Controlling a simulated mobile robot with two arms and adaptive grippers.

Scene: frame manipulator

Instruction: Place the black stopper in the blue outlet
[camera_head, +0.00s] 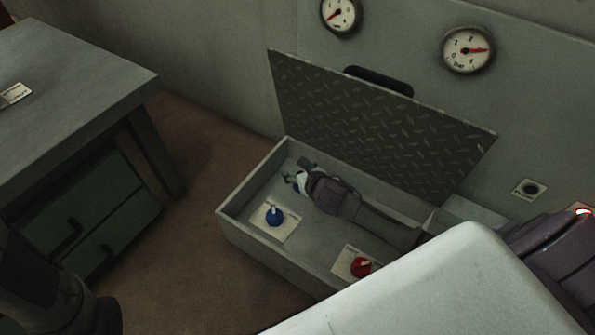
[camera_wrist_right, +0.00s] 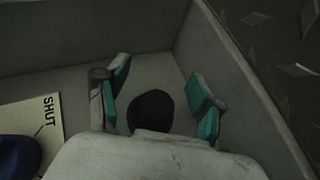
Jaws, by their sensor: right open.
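My right gripper (camera_head: 298,172) is inside the open grey box, near its back left corner. In the right wrist view its two teal-padded fingers (camera_wrist_right: 157,82) stand apart. A dark rounded thing (camera_wrist_right: 152,110) shows between and below them, partly hidden by the gripper's pale body. I cannot tell whether it is the black stopper or a dark opening. A blue knob (camera_head: 273,216) stands on a pale plate in the box, in front of the gripper. It also shows at the lower left of the wrist view (camera_wrist_right: 16,157). I cannot clearly see a blue outlet. My left gripper is out of view.
The box (camera_head: 250,248) has low walls, and its patterned lid (camera_head: 380,120) stands open behind my arm. A red knob (camera_head: 361,267) sits on another plate. A plate marked SHUT (camera_wrist_right: 42,115) lies left of the fingers. A desk (camera_head: 70,80) stands at left.

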